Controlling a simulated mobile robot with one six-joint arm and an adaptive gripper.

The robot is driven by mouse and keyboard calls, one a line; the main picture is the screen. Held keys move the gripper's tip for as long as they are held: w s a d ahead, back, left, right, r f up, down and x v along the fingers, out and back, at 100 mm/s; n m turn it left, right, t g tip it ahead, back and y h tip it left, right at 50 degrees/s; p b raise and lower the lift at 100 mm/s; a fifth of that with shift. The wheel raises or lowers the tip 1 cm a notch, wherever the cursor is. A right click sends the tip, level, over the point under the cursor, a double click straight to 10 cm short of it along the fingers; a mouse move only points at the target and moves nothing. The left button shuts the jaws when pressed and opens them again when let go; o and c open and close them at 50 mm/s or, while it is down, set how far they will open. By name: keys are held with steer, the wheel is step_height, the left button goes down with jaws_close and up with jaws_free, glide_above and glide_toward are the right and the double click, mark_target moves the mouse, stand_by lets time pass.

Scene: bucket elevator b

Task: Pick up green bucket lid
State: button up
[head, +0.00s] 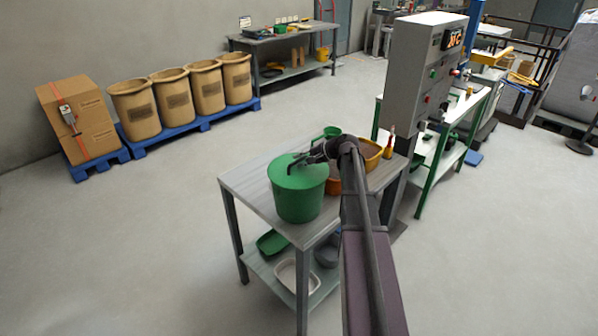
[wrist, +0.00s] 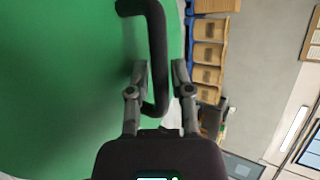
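The green lid (head: 297,169) sits on top of the green bucket (head: 299,202), which stands upright on the grey metal table. The lid fills the left of the wrist view (wrist: 65,85). Its dark bent handle (wrist: 159,40) runs down between my two fingers. My gripper (head: 301,160) is over the right part of the lid at the handle. In the wrist view, the gripper's fingers (wrist: 160,72) stand apart on either side of the handle, very near it. I cannot tell whether both touch it. My arm hides part of the table to the right.
The table (head: 245,179) also bears an orange container (head: 372,157) and a small green item (head: 331,132) behind my gripper. A grey control cabinet (head: 418,75) stands close behind. Tan bins (head: 171,100) on blue pallets line the wall. The floor at left is clear.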

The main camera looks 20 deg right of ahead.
jaws_close()
steer(key=shift+r, duration=0.2)
stand_by(0.3)
step_height(320, 180, up, 3)
steer(key=p, duration=0.3)
steer(key=shift+r+p, duration=0.2)
steer(key=shift+p, duration=0.2)
steer(key=s+d+r+p, duration=0.1)
steer(key=d, duration=1.5)
steer(key=shift+r, duration=0.1)
